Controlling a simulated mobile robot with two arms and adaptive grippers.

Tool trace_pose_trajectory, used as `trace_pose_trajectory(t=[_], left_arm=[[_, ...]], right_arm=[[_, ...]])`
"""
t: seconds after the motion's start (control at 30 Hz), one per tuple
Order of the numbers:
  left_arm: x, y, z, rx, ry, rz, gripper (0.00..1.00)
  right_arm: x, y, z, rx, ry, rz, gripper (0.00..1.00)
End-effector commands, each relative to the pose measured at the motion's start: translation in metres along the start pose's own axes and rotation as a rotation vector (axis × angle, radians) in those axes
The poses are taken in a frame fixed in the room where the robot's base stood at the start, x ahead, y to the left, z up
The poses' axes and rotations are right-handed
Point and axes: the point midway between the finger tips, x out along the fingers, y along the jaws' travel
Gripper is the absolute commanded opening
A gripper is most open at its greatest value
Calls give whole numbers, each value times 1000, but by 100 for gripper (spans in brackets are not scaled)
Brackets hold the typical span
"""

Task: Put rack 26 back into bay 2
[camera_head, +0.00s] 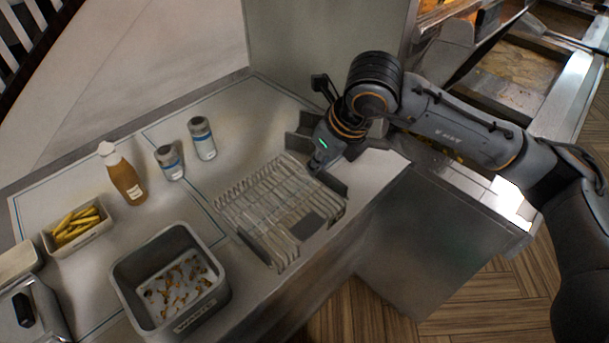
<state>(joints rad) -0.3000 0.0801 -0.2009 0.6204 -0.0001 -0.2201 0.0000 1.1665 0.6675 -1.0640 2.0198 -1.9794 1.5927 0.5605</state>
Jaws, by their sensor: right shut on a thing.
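A wire rack (262,205) of parallel metal slots is over the counter, in the middle of the view. No number on it is readable. My right gripper (316,168) is at the rack's upper right edge and is shut on it; its fingertips are partly hidden by its own body. Whether the rack rests on the counter or hangs just above it, I cannot tell. No bay marked 2 can be read. My left gripper is not in view.
A grey waste bin (222,292) with scraps stands left of the rack. A fries tray (103,222), a sauce bottle (127,180) and two shakers (202,139) (170,163) stand farther left. Fryer equipment (515,70) is at the upper right.

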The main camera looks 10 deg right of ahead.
Motion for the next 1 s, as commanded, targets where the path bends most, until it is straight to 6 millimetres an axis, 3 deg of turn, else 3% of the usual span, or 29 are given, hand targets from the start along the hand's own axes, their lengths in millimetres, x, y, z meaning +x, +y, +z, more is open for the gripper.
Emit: trace_pose_trajectory(t=[0.1, 0.3, 0.5, 0.77, 1.0], left_arm=[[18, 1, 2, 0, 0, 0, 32], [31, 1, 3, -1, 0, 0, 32], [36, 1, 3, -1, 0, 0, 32], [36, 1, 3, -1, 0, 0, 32], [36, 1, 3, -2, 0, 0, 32]], right_arm=[[-26, -1, -21, -1, -6, -4, 0], [-61, 0, -52, 1, -5, -3, 0], [-80, 0, -68, 1, -3, -1, 0], [-83, 1, -74, -38, 1, 17, 0], [-65, 4, -83, -310, 2, 133, 0]])
